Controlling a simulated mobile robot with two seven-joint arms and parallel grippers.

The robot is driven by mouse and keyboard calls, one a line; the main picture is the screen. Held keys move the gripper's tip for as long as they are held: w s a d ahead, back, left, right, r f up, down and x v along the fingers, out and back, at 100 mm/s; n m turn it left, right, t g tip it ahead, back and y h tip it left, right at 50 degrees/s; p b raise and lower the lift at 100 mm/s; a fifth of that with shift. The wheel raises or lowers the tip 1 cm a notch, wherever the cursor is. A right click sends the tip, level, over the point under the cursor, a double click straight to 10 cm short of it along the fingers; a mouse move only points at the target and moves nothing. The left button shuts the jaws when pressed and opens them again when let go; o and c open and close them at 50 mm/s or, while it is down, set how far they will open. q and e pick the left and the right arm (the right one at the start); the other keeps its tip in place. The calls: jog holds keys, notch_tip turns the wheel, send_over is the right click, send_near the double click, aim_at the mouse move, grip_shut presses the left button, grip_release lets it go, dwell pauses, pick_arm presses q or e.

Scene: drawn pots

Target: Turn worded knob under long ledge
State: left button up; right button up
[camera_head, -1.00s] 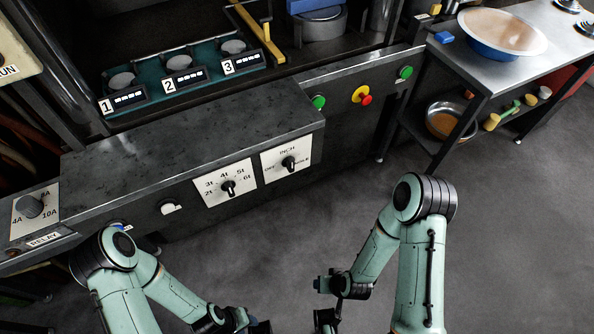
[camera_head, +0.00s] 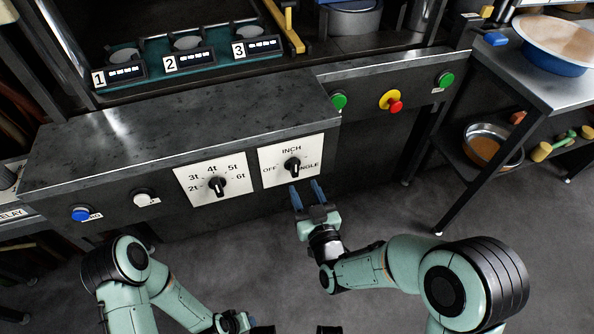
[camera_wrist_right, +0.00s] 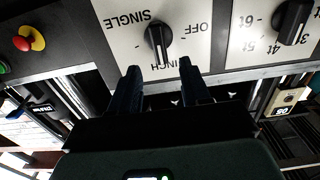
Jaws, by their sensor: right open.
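The worded knob (camera_head: 293,167) is a black knob on a white plate marked OFF, INCH and SINGLE. It sits on the front panel under the right end of the long grey ledge (camera_head: 190,118). In the right wrist view the same knob (camera_wrist_right: 158,37) shows upside down, just beyond the fingertips. My right gripper (camera_head: 306,188) is open, with its blue fingers pointing at the plate from just below the knob; they look apart from it. My left gripper (camera_head: 237,322) is low at the bottom edge, and its jaws are unclear.
A numbered knob (camera_head: 217,185) is left of the worded one. A white button (camera_head: 144,198) and blue button (camera_head: 81,214) are farther left. Right are a green button (camera_head: 338,101) and a red-and-yellow stop button (camera_head: 393,103). The floor before the panel is clear.

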aim_at(296, 170)
jog(key=x, duration=0.7)
jog(key=shift+w+f+b, duration=0.1)
jog(key=shift+b, duration=0.2)
grip_shut()
